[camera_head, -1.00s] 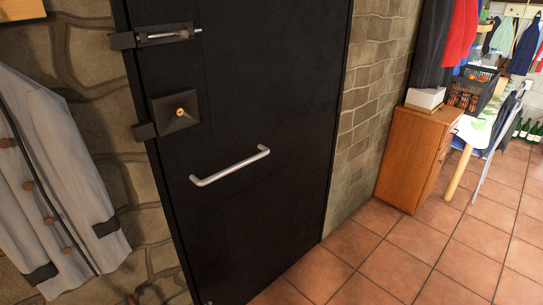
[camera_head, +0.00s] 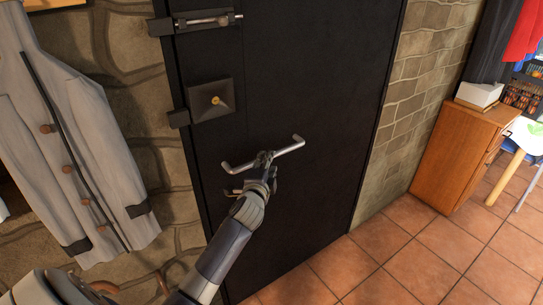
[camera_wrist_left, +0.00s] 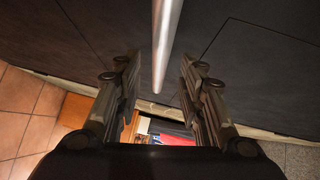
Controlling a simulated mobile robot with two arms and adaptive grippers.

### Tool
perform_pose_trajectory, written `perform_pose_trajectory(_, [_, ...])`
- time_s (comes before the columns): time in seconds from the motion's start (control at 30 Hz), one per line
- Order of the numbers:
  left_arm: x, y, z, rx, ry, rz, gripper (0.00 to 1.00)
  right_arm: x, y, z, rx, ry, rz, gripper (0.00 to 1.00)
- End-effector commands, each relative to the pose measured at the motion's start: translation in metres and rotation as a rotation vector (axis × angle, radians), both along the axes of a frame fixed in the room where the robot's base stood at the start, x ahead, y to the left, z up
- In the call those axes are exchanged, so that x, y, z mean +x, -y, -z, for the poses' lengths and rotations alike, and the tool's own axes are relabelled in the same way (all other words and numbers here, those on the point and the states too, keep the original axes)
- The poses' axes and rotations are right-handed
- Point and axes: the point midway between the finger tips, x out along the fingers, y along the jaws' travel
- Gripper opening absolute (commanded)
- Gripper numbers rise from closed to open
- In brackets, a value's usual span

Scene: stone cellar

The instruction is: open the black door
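The black door (camera_head: 310,75) is shut in the stone wall. Its silver bar handle (camera_head: 290,149) slants across the door at mid height. A bolt (camera_head: 207,20) and a square lock plate with a brass keyhole (camera_head: 211,100) sit near its left edge. My left gripper (camera_head: 264,160) is at the middle of the handle and hides part of it. In the left wrist view, the fingers (camera_wrist_left: 158,68) are spread apart, with the handle (camera_wrist_left: 165,35) showing between their tips and a gap on each side. My right gripper is not in view.
A grey coat (camera_head: 75,140) hangs on the wall left of the door. A wooden cabinet (camera_head: 452,150) with a white box (camera_head: 478,94) stands to the right. The tiled floor (camera_head: 400,260) in front of the door is clear.

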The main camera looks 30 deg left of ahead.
Motion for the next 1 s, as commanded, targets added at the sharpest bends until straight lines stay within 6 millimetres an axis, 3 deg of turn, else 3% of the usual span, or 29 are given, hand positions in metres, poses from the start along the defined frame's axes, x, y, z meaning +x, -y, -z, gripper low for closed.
perform_pose_trajectory(0.3, [0.039, -0.016, 0.006, -0.001, 0.0, -0.001, 0.36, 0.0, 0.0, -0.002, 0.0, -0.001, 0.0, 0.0])
perform_pose_trajectory(0.77, [0.048, -0.019, 0.008, -0.001, 0.0, 0.0, 0.36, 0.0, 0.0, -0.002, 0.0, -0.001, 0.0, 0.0])
perform_pose_trajectory(0.93, [0.048, -0.019, 0.008, -0.001, -0.001, 0.0, 0.02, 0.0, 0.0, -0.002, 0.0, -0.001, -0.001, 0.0])
perform_pose_trajectory(1.0, [0.048, -0.019, 0.008, -0.001, -0.001, 0.0, 0.0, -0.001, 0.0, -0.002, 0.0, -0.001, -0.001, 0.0])
